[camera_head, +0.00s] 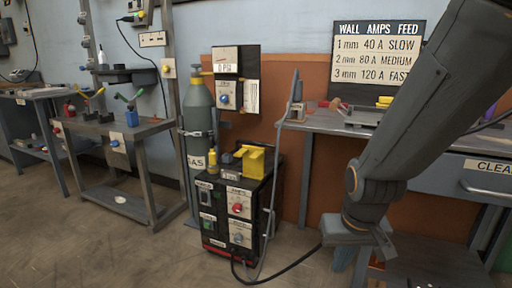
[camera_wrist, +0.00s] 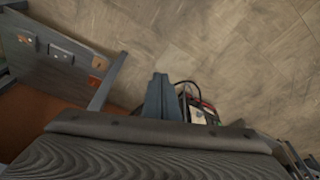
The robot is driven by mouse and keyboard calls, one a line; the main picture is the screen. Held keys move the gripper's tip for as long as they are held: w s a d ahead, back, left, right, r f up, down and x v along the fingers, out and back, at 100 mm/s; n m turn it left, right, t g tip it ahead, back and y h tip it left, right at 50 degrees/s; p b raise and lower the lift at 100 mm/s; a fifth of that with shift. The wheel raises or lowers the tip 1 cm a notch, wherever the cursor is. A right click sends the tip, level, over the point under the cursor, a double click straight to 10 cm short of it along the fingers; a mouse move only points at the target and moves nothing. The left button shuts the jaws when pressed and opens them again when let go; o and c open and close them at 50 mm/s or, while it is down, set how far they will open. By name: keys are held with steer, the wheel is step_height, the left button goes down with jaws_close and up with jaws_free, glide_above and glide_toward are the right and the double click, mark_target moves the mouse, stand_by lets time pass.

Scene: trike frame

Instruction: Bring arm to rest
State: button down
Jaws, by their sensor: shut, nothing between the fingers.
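My arm (camera_head: 415,110) comes down from the upper right in the head view, in front of the workbench on the right. Its lower end is bent and hangs beside the bench, above the floor. My gripper (camera_wrist: 163,98) shows in the wrist view as a blue-grey pair of fingers, closed together with nothing held. The fingers point over bare floor. In the head view the gripper is mostly hidden below the wrist joint.
The welding machine (camera_head: 238,208) stands left of my arm, with a gas cylinder (camera_head: 198,115) behind it. Its black cable (camera_head: 290,268) runs across the floor toward my wrist. A drawer (camera_head: 488,183) and bench (camera_head: 340,121) are close at right. Floor (camera_head: 100,250) at left is clear.

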steer(key=s+a+r+n+g+y, duration=0.1)
steer(key=s+a+r+n, duration=0.15)
steer(key=s+a, duration=0.4)
steer(key=s+a+r+n+g+p, duration=0.1)
steer(key=s+a+r+n, duration=0.1)
steer(key=s+a+r, duration=0.4)
steer(key=s+a+r+n+g+y, duration=0.15)
steer(key=s+a, duration=0.25)
steer(key=a, duration=0.4)
steer(key=d+r+m+h+p, duration=0.1)
steer(key=d+r+m+p, duration=0.2)
steer(key=d+r+p, duration=0.7)
steer(key=d+r+m+h+p, duration=0.1)
steer(key=d+r+p, duration=0.9)
steer(key=p, duration=1.6)
steer(key=shift+s+d+r+m+t, duration=0.25)
steer(key=shift+r+m, duration=0.65)
steer(key=shift+r, duration=2.4)
steer(key=shift+w+h, duration=0.1)
steer(key=shift+h, duration=0.15)
